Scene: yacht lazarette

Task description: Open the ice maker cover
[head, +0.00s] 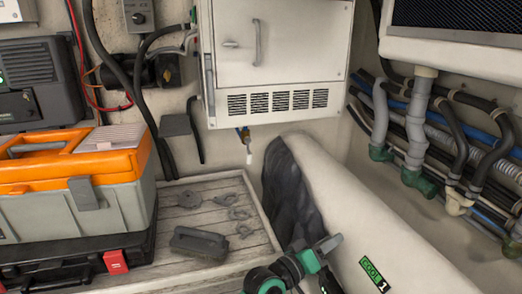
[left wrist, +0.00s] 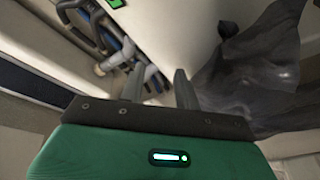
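A white metal box (head: 279,105), which looks like the ice maker, is mounted at top centre in the head view. Its front door (head: 290,55) appears shut and has a vertical handle (head: 257,42) and a small latch (head: 230,44). Vent slots (head: 279,101) run below the door. My left gripper (head: 329,263) is low in the head view, well below the box and apart from it. Its two fingers (left wrist: 159,82) stand apart in the left wrist view, with nothing between them. The box is not identifiable in the left wrist view. My right gripper is out of sight.
An orange and grey toolbox (head: 75,180) stands at left beside a wooden tray (head: 225,208) with small metal parts. A large cream rounded body (head: 350,200) with dark cloth (head: 288,190) lies below the box. Pipes and hoses (head: 418,125) run along the right wall.

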